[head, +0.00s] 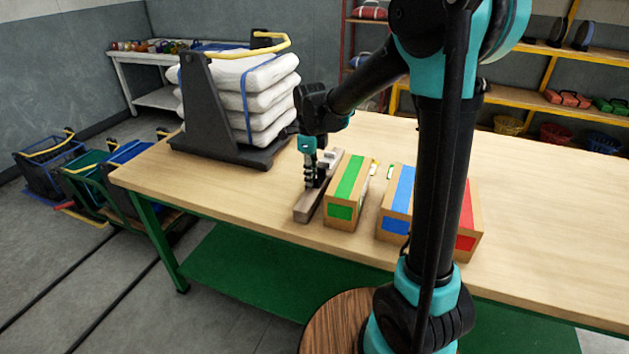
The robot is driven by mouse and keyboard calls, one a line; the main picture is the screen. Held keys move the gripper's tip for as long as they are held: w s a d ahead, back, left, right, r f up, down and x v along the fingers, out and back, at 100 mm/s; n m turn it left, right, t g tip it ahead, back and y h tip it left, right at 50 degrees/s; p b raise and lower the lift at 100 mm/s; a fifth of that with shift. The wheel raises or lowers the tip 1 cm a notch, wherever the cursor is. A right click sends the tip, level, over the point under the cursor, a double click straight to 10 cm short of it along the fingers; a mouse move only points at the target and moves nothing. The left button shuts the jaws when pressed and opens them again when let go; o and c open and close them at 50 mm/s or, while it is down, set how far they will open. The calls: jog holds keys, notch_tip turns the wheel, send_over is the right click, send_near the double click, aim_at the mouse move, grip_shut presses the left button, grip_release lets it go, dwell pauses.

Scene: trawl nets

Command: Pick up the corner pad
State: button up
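My gripper (314,183) points down over a narrow brownish-grey wooden block or rail (304,214) on the workbench. Its dark fingertips are at or just above the rail, and I cannot tell whether they touch it. The fingers are too small to show whether they are open or shut. A small pale grey piece (333,157) sits just behind the gripper, near the far end of the rail. I cannot tell for sure whether it is the corner pad. Anything between the fingertips is hidden.
A box with green bands (350,187) stands close right of the gripper; blue (397,199) and red (466,217) banded boxes stand farther right. A dark stand (208,135) holds strapped white sacks (268,98) at left. The bench's right side (560,220) is clear.

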jog(key=shift+f, duration=0.2)
grip_shut()
jog(key=shift+r, duration=0.1)
